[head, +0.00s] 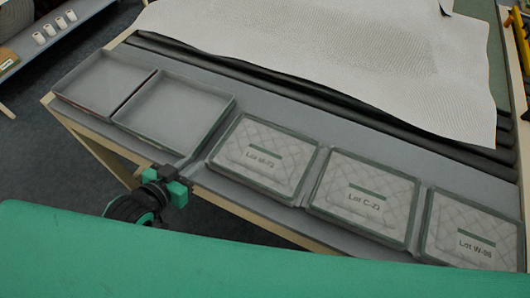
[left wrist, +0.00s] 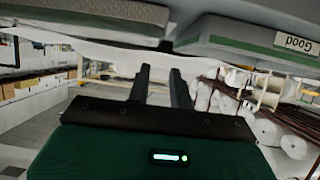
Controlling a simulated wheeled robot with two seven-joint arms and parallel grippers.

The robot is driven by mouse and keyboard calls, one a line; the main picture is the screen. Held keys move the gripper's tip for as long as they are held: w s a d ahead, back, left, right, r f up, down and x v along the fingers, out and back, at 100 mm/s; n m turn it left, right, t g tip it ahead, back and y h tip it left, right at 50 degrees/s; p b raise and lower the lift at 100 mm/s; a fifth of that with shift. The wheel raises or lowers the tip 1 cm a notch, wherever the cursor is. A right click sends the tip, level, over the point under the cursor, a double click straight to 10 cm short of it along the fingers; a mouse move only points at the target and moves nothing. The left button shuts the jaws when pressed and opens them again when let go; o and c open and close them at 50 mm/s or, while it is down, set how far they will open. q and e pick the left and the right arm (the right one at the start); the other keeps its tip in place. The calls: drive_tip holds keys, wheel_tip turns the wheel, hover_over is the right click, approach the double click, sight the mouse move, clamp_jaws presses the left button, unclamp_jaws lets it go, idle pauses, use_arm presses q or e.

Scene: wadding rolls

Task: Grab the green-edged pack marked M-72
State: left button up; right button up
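The pack marked Lot M-72 (head: 262,158) is pale, quilted and clear-wrapped, with a green strip above its lettering. It lies flat in a shallow grey tray at the middle of the bench, the leftmost of three packs. My left gripper (head: 178,182) is in front of the bench edge, to the left of and apart from that pack. In the left wrist view its two dark fingers (left wrist: 160,72) stand apart with nothing between them. My right gripper is not in view.
Packs marked Lot C-23 (head: 350,202) and apparently Lot W-98 (head: 470,250) lie to the right. Two empty trays (head: 175,108) are on the left. White sheet material (head: 330,55) covers the back. In the left wrist view, a "Good" label (left wrist: 297,43) appears upside down on an overhead edge.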

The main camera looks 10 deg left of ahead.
use_arm(q)
drive_tip(key=shift+w+d, duration=0.1)
drive_tip(key=shift+w, duration=0.25)
drive_tip(key=p, duration=0.2)
approach(226, 135)
drive_tip(key=x, duration=0.2)
drive_tip(key=shift+w+f, duration=0.2)
drive_tip(key=shift+f, duration=0.2)
drive_tip(key=x, duration=0.1)
drive_tip(key=p+x, duration=0.1)
drive_tip(key=x, duration=0.1)
drive_tip(key=p+x, duration=0.1)
drive_tip(key=shift+w+d+r, duration=0.2)
drive_tip(key=shift+w+r, duration=0.05)
drive_tip(key=shift+w, duration=0.05)
drive_tip(key=shift+w+d+f+p, duration=0.1)
drive_tip(key=shift+w+f+p, duration=0.15)
drive_tip(key=shift+w+p, duration=0.05)
clamp_jaws()
